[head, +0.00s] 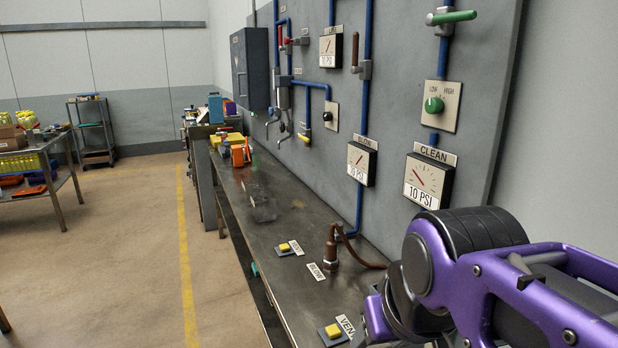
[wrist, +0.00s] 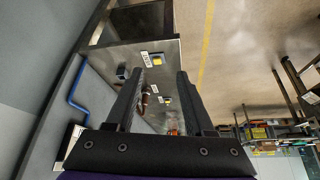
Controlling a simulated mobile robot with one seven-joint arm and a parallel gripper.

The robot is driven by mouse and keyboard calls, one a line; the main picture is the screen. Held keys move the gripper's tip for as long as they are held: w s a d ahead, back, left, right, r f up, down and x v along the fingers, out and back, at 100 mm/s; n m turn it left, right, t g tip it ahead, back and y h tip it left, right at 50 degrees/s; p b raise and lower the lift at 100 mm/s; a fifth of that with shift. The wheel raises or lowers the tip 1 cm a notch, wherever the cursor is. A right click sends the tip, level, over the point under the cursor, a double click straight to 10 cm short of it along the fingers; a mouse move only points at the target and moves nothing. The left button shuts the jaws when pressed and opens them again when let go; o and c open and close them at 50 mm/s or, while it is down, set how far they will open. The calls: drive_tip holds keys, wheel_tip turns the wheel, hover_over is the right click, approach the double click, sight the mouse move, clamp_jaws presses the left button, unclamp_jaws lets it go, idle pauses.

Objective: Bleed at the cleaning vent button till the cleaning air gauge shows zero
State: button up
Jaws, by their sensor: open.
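The cleaning air gauge (head: 427,182), labelled CLEAN and 10 PSI, hangs on the grey panel at right in the head view. Its red needle points up and left; its scale is too small to read. The cleaning vent button (head: 333,331) is a yellow button on a grey base near the bench's near end, beside a VENT label. It also shows in the wrist view (wrist: 157,58), beyond the fingertips. My gripper (wrist: 157,76) is open and empty, with the button appearing between its fingers and apart from them. The gripper's fingers are hidden in the head view.
A second yellow vent button (head: 290,248) stands farther along the bench (head: 262,222), near a brown nozzle (head: 332,250) with a hose. The BLOW gauge (head: 361,163) and a green regulator knob (head: 434,105) are on the panel.

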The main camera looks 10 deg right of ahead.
clamp_jaws()
idle(1.7)
